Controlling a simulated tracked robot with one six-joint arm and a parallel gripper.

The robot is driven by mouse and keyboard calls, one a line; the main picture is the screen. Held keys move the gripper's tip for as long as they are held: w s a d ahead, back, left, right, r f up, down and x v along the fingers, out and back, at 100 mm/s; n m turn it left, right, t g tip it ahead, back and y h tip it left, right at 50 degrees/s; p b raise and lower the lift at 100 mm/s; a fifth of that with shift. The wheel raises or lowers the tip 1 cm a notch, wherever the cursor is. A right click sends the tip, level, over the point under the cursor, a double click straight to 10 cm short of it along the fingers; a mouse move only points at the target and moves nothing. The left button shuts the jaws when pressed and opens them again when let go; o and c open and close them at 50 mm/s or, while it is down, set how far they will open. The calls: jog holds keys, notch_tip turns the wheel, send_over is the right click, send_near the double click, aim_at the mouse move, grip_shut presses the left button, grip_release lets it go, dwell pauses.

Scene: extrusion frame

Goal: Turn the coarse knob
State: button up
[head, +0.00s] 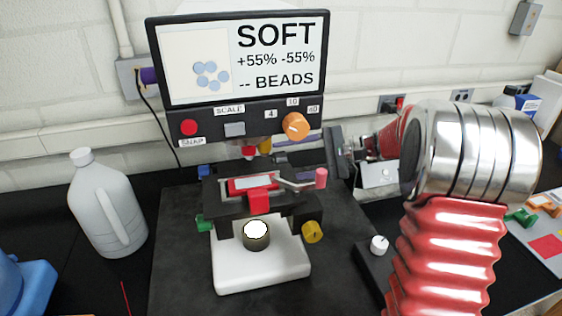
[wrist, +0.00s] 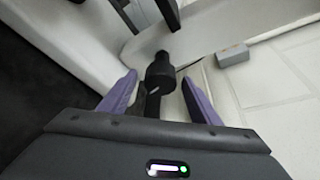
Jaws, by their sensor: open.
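A microscope-like instrument stands on a dark mat. A yellow knob (head: 312,232) is low on its right side and a green knob (head: 204,223) is on its left; I cannot tell which is the coarse knob. My gripper (head: 338,154) is right of the instrument, above the yellow knob in the picture and apart from it. Its fingers are poorly seen there. In the wrist view my gripper (wrist: 158,76) is open, with purple fingers spread. A dark stepped cylinder (wrist: 160,70) shows between or beyond them; contact cannot be told.
A screen (head: 240,60) reads SOFT, +55% -55%, -- BEADS. Below it are an orange dial (head: 296,126) and a red button (head: 189,127). A pink-tipped lever (head: 320,178) sticks out near my gripper. A white jug (head: 105,205) stands left. A white knob (head: 379,244) is at right.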

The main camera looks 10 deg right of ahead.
jog(key=shift+x, duration=0.85)
jog(key=c, duration=1)
jog(key=shift+f+m+g+h, duration=0.1)
jog(key=shift+m+g+h, duration=0.2)
jog(key=shift+m+g, duration=0.7)
jog(key=shift+m+t, duration=0.3)
jog(key=o, duration=1)
